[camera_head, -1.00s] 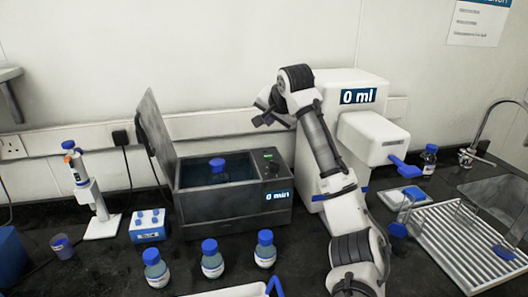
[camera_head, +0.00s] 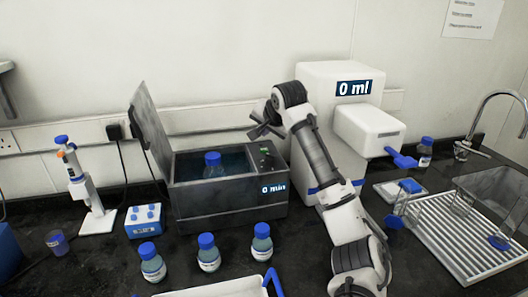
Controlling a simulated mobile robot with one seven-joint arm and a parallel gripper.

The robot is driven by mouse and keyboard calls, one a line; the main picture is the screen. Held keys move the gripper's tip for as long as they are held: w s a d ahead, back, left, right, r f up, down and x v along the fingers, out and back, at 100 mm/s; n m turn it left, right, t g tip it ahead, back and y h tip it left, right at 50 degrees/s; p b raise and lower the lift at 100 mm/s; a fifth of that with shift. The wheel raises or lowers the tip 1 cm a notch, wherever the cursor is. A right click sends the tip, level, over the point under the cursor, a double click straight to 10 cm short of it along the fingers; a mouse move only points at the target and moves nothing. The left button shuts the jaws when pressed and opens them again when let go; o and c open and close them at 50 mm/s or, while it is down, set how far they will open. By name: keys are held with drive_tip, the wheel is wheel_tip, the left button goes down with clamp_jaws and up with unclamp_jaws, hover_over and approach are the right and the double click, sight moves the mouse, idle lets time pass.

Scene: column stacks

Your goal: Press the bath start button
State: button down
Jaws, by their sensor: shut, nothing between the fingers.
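The water bath (camera_head: 222,205) is a dark grey box with its lid (camera_head: 150,130) raised at the left and a display reading "0 min" on its front. A blue-capped bottle (camera_head: 213,166) stands inside it. The bath's control panel (camera_head: 265,156), with a small green spot, is on its top right; I cannot make out the button clearly. My gripper (camera_head: 256,132) is shut and empty, above and just behind the panel, apart from it. My arm comes in from the lower right.
A white dispenser (camera_head: 333,85) reading "0 ml" stands right of the bath, close to my arm. Several blue-capped bottles (camera_head: 208,254) stand in front of the bath.

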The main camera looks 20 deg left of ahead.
sight(265, 151)
drive_tip(key=shift+f+b, duration=0.6)
drive_tip(key=shift+f, duration=0.95)
idle(0.9)
drive_tip(key=shift+f, duration=0.4)
drive_tip(key=shift+f, duration=0.45)
idle(0.5)
drive_tip(key=shift+r+p, duration=0.8)
drive_tip(key=shift+r, duration=0.05)
drive_tip(key=shift+r, duration=0.1)
